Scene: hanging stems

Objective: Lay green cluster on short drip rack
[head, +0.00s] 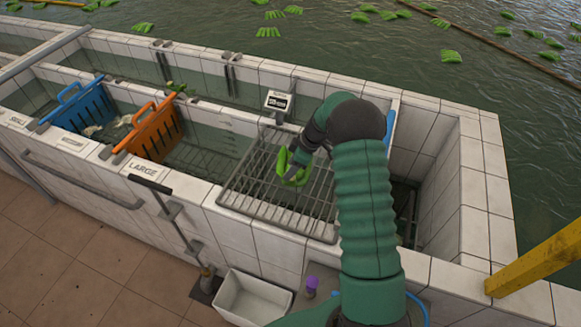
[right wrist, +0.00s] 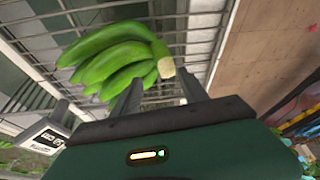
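A green banana cluster (head: 292,172) is over the wire drip rack (head: 262,205), near its upper middle; it looks to rest on the bars, though contact is partly hidden. In the right wrist view the cluster (right wrist: 115,58) lies just past the fingertips, its pale cut stem facing me, with rack bars (right wrist: 205,35) behind it. My right gripper (head: 294,158) is right at the cluster in the head view. In the right wrist view its two dark fingers (right wrist: 160,88) stand apart, with a clear gap between them. My left gripper is out of view.
A small scale display (head: 277,102) stands at the rack's far edge. Orange (head: 153,130) and blue (head: 82,108) dividers cross the tiled trough on the left. A white bin (head: 252,298) stands on the floor in front. A yellow rail (head: 540,258) is at the right.

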